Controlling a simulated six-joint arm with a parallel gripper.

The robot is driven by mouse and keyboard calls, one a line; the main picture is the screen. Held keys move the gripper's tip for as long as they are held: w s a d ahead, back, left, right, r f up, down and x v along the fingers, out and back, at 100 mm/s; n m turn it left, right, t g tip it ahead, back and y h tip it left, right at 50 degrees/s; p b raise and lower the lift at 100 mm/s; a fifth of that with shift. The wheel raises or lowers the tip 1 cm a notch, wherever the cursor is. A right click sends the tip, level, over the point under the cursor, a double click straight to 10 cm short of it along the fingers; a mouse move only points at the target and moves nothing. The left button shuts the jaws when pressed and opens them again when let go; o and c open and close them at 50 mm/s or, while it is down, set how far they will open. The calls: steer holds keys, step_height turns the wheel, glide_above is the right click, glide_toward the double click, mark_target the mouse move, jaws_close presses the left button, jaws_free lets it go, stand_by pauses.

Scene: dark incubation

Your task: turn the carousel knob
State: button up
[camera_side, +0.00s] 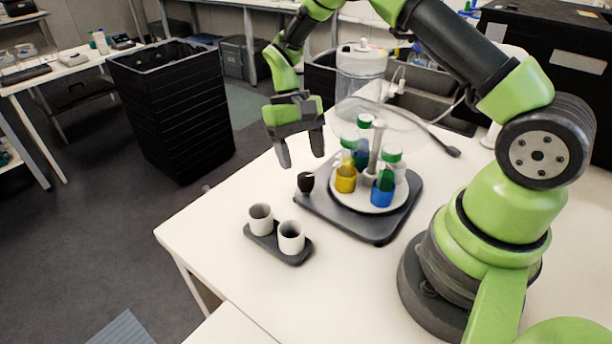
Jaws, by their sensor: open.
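The carousel is a round white plate (371,207) on a dark grey square base (359,229) on the white table. It carries several green-capped vials, among them a yellow one (345,180) and a blue one (382,192), around a light central post (376,146). A black knob (306,182) stands at the left corner of the base. My gripper (302,163) is open and empty, fingers pointing down, just above the knob. It appears apart from the knob, though depth is hard to judge. A clear dome-like cover (405,128) appears behind the vials.
A small dark tray (268,243) with two white cups (260,218) sits on the table left of the carousel, near the front edge. Behind the carousel are a clear container (361,75) and a sink. A black bin (172,108) stands on the floor at left.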

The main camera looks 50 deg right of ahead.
mark_target(306, 176)
steer(key=x, duration=0.5)
steer(key=c, duration=0.9)
